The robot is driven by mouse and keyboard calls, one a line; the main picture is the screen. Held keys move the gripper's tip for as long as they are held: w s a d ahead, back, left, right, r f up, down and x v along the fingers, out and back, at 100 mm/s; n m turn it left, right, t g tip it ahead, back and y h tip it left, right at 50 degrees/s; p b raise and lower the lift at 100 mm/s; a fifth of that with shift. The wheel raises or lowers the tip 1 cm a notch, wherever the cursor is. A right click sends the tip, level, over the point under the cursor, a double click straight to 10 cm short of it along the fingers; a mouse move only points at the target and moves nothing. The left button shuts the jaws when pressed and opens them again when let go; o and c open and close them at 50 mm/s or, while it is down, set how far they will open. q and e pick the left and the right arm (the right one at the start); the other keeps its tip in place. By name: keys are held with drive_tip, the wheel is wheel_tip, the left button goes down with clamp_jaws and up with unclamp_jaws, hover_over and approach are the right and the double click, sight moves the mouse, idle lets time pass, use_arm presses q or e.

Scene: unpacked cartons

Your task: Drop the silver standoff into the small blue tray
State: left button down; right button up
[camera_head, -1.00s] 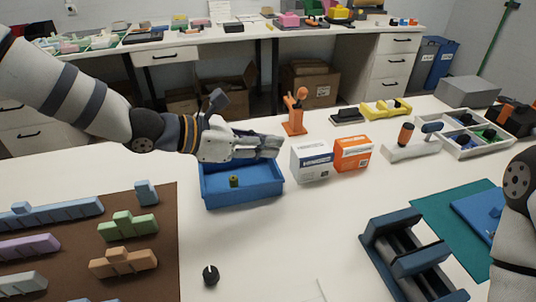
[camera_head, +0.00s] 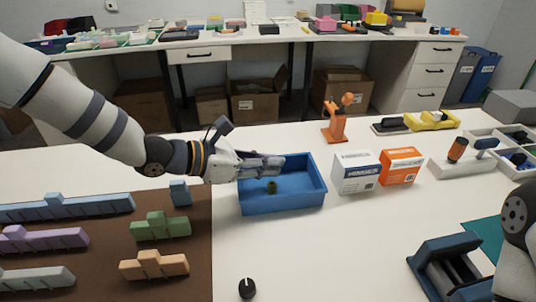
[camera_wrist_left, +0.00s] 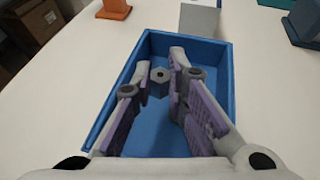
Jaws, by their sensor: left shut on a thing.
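The small blue tray (camera_head: 282,201) stands on the white table and fills the middle of the left wrist view (camera_wrist_left: 217,100). My left gripper (camera_head: 275,165) is over the tray's left and middle part, above its floor. In the left wrist view its two purple-padded fingers (camera_wrist_left: 155,80) stand either side of the silver standoff (camera_wrist_left: 158,76), a grey hexagonal piece with a hole in its top. The gripper is shut on it. The head view hides the standoff behind the fingers. A small olive piece (camera_head: 272,187) is inside the tray.
Two cartons, one white and blue (camera_head: 355,173), one orange (camera_head: 401,166), stand right of the tray. An orange stand (camera_head: 335,123) is behind it. A brown mat (camera_head: 192,228) with coloured blocks lies left. A black knob (camera_head: 247,288) is in front.

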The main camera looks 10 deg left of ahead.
use_arm(q)
drive_tip(key=shift+r, duration=0.1)
drive_tip(key=c, duration=1.5)
unclamp_jaws()
drive_tip(key=v, duration=1.2)
